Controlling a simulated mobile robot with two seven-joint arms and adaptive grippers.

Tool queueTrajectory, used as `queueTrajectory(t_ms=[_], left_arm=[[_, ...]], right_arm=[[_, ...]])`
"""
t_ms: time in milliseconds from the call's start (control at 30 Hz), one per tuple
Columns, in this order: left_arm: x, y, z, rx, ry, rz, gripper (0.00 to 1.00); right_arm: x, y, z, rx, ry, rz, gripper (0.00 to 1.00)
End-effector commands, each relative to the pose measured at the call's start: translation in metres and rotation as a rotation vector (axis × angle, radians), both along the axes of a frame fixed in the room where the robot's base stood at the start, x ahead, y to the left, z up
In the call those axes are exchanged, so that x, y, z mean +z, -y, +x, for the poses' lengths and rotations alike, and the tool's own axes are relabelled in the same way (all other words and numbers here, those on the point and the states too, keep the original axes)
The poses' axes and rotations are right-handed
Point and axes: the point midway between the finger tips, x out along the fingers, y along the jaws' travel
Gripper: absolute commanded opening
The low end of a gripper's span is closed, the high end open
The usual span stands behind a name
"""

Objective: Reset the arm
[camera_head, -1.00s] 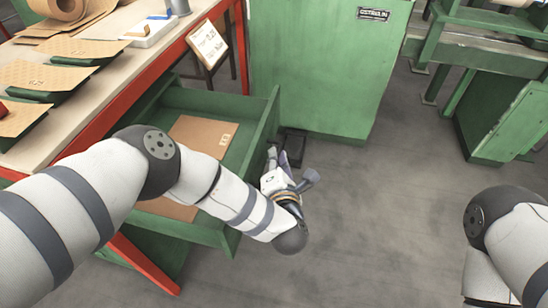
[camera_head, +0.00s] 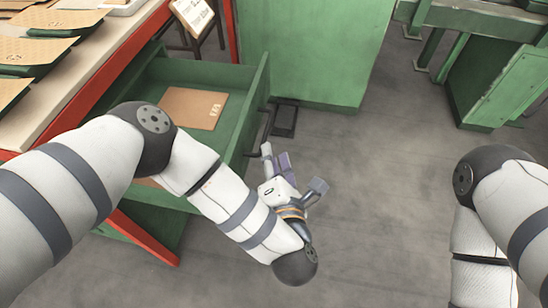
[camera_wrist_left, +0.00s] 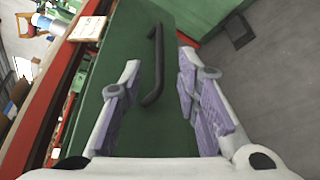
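My left arm reaches in from the left of the head view, across the open green drawer. My left gripper (camera_head: 291,170) is beside the drawer front, over the grey floor. In the left wrist view its fingers (camera_wrist_left: 160,100) are spread wide with nothing between them touching. The black drawer handle (camera_wrist_left: 155,65) stands ahead of the open fingers on the green drawer front (camera_wrist_left: 135,35). My right arm shows at the right of the head view, but its gripper is out of frame.
The green drawer (camera_head: 235,105) is pulled out under the red-edged workbench (camera_head: 95,90) and holds brown board (camera_head: 193,108). A green cabinet (camera_head: 310,50) stands behind. A small dark pedal-like block (camera_head: 285,120) lies on the floor. The floor (camera_head: 380,190) between my arms is clear.

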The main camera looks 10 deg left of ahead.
Motion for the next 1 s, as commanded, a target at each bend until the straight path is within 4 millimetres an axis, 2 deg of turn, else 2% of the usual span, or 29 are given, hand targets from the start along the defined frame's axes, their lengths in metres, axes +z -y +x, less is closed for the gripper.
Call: queueTrajectory(t_ms=[133, 467, 567, 667, 733, 767, 800, 867, 900, 1000], left_arm=[[0.002, 0.002, -0.007, 0.001, 0.001, 0.000, 0.30], [0.002, 0.002, -0.006, 0.001, 0.001, 0.000, 0.30], [-0.002, 0.006, -0.014, -0.086, -0.059, 0.066, 0.30], [-0.025, 0.013, -0.059, -0.452, -0.299, 0.361, 0.30], [-0.044, -0.001, -0.116, -0.781, -0.498, 0.625, 0.30], [-0.049, -0.013, -0.142, -0.915, -0.573, 0.724, 0.30], [-0.053, -0.031, -0.177, -1.081, -0.665, 0.837, 0.30], [-0.052, -0.062, -0.227, -1.311, -0.784, 0.971, 0.30], [-0.046, -0.084, -0.258, -1.453, -0.853, 1.036, 0.30], [-0.025, -0.131, -0.322, -1.744, -0.985, 1.126, 0.30]], right_arm=[[0.000, 0.000, 0.000, 0.000, 0.000, 0.000, 0.55], [0.000, 0.000, 0.000, 0.000, 0.000, 0.000, 0.55], [0.007, 0.000, 0.004, -0.001, 0.012, 0.000, 0.55], [0.032, 0.000, 0.021, -0.002, 0.064, 0.000, 0.55], [0.053, 0.000, 0.036, -0.004, 0.113, 0.000, 0.55], [0.060, 0.000, 0.043, -0.005, 0.133, -0.001, 0.55], [0.070, 0.000, 0.051, -0.005, 0.159, 0.000, 0.55], [0.082, -0.001, 0.062, -0.005, 0.196, 0.000, 0.55], [0.089, -0.001, 0.069, -0.007, 0.220, 0.000, 0.55], [0.104, -0.001, 0.084, -0.007, 0.271, 0.001, 0.55]])
